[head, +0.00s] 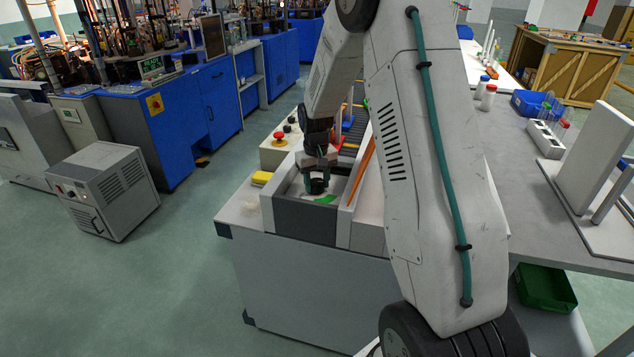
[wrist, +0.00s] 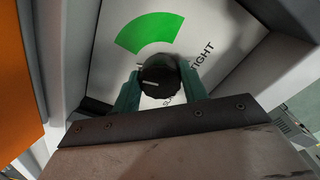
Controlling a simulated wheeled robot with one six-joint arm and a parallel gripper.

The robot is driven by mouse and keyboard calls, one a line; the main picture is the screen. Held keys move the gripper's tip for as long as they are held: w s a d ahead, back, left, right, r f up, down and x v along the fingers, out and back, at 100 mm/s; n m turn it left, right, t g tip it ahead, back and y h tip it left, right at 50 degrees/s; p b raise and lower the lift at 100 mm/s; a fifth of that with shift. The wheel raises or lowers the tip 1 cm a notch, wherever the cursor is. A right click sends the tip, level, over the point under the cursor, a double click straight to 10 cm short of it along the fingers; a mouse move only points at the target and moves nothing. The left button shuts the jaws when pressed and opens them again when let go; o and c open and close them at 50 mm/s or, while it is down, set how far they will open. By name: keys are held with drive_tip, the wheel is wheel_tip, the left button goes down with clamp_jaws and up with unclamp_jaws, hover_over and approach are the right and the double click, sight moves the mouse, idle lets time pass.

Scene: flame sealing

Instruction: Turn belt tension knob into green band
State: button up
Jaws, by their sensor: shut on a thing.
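The belt tension knob (wrist: 160,78) is black and round with a pale pointer line, on a white dial plate (wrist: 112,25). In the wrist view, the pointer line points left, below the green band (wrist: 150,32) and outside it. The word "TIGHT" is printed to the right, with other lettering partly hidden. My gripper (wrist: 158,88) has its teal fingers on both sides of the knob, shut on it. In the head view, my gripper (head: 317,182) reaches down into a grey-walled recess, with the knob (head: 317,186) dark between the fingers and a bit of green band (head: 326,198) beside it.
Grey walls (head: 304,220) close in around the knob. An orange strip (wrist: 20,80) stands at the left in the wrist view.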

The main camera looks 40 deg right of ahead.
sight(316, 182)
drive_tip(key=m, duration=0.5)
drive_tip(key=shift+w+m, duration=0.1)
drive_tip(key=shift+m, duration=0.2)
drive_tip(key=m, duration=0.5)
drive_tip(key=shift+r+m, duration=0.1)
drive_tip(key=shift+m, duration=0.2)
drive_tip(key=o, duration=1)
drive_tip(key=shift+a, duration=0.1)
wheel_tip(316, 182, up, 8)
drive_tip(key=shift+f, duration=0.1)
